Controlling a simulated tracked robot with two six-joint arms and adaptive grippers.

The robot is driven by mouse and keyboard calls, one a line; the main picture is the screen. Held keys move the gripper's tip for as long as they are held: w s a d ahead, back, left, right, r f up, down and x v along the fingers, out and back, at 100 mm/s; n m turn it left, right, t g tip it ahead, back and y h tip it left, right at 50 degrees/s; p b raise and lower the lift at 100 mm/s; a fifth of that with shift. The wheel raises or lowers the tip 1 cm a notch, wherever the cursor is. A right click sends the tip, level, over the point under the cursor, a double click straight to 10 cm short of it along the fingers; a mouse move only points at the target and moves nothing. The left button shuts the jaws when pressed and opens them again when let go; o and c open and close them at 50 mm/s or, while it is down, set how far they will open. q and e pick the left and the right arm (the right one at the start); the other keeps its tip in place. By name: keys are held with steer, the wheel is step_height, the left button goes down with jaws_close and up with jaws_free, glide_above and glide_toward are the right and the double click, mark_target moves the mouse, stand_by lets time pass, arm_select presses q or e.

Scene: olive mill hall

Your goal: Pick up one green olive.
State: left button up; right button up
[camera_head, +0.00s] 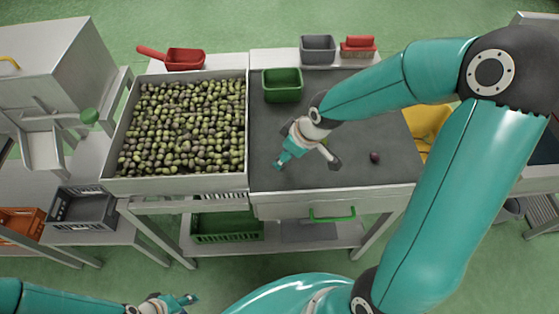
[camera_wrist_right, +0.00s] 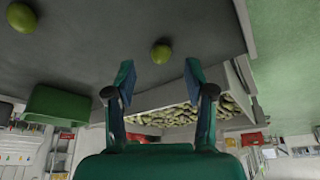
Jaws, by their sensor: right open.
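A green olive (camera_wrist_right: 161,54) lies on the dark worktop, in the gap between my right fingertips in the right wrist view and a little beyond them. A second green olive (camera_wrist_right: 21,17) lies at that view's upper left. My right gripper (camera_head: 309,163) is over the worktop, its two fingers spread and nothing held; it also shows in the right wrist view (camera_wrist_right: 160,78). In the head view a bit of green (camera_head: 325,142) shows beside the gripper, partly hidden by it. A dark purple olive (camera_head: 375,157) lies to its right. My left gripper (camera_head: 183,300) is low at the left, away from the worktop.
A metal tray (camera_head: 180,184) full of green and dark olives stands left of the worktop (camera_head: 275,115). A green box (camera_head: 282,86) stands at the worktop's back.

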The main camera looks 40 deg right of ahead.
steer(key=shift+x, duration=1.6)
steer(key=shift+s, duration=0.1)
steer(key=shift+c, duration=0.3)
steer(key=c, duration=0.7)
steer(key=shift+r, duration=0.1)
steer(key=shift+c, duration=0.2)
